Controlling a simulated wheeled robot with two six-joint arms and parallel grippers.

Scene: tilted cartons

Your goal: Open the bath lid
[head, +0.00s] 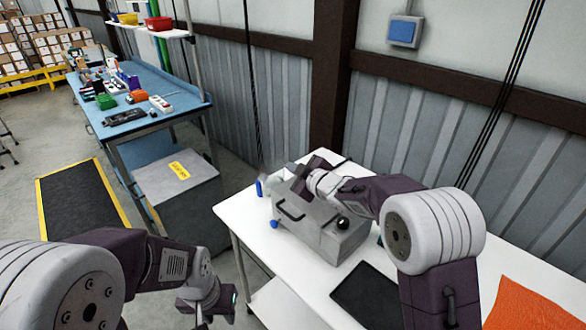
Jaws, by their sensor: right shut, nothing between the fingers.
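The bath (318,238) is a grey metal box on the white table, with a dark handle (291,213) on its side and a black knob (343,223) near its front corner. My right gripper (300,178) is over the far end of the bath's top, shut with nothing in it. The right wrist and forearm cover much of the top, so I cannot tell whether the lid is raised or whether the gripper touches it. My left gripper (207,312) hangs low, left of the table and apart from the bath; its fingers are too unclear to judge.
The white table (240,212) also holds a black tablet-like panel (367,295) and an orange cloth (535,305). Small blue-tipped items stand beside the bath's left end. A grey cabinet (185,205) and a cluttered blue workbench (165,85) stand further left. The corrugated wall is close behind.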

